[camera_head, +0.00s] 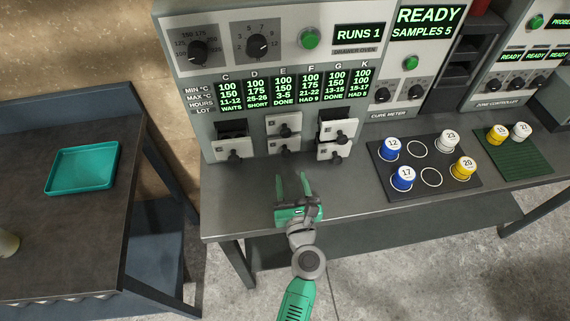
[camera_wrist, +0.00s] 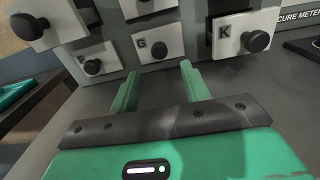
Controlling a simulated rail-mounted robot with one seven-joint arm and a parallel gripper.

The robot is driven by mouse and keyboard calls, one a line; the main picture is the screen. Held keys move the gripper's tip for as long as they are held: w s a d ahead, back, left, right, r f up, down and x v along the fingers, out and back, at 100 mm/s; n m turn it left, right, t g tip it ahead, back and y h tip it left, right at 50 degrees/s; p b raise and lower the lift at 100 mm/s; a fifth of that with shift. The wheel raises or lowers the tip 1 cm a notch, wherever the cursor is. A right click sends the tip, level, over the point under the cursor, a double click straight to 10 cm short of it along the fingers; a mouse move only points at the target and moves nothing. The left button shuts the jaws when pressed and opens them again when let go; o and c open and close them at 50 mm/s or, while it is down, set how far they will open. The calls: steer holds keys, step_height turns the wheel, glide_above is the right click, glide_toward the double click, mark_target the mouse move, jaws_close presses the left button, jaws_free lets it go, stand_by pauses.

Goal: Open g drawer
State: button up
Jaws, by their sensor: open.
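The G drawer (camera_wrist: 148,35) has a white front with a black round knob and looks shut. In the wrist view it is ahead of my gripper (camera_wrist: 158,74), between two other drawers. In the head view it appears to be the lower middle drawer (camera_head: 278,143), though its letter is too small to read there. My gripper (camera_head: 292,178) is open and empty, above the bench in front of the drawers. Its fingers point toward the cabinet, and the G knob is beyond the fingertips, apart from them.
The K drawer (camera_wrist: 232,24) is to the right of G. A left drawer (camera_head: 219,146) and an upper right drawer (camera_head: 347,127) look pulled out. A dark tray (camera_head: 404,182) with several capped samples lies right on the bench (camera_head: 240,205). A teal tray (camera_head: 83,168) is on the left table.

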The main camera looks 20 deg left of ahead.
mark_target(286, 156)
steer(key=b+x, duration=0.1)
steer(key=x, duration=0.5)
steer(key=shift+w+a+r+b, duration=0.1)
steer(key=shift+w+a+b, duration=0.15)
steer(key=shift+w+b, duration=0.05)
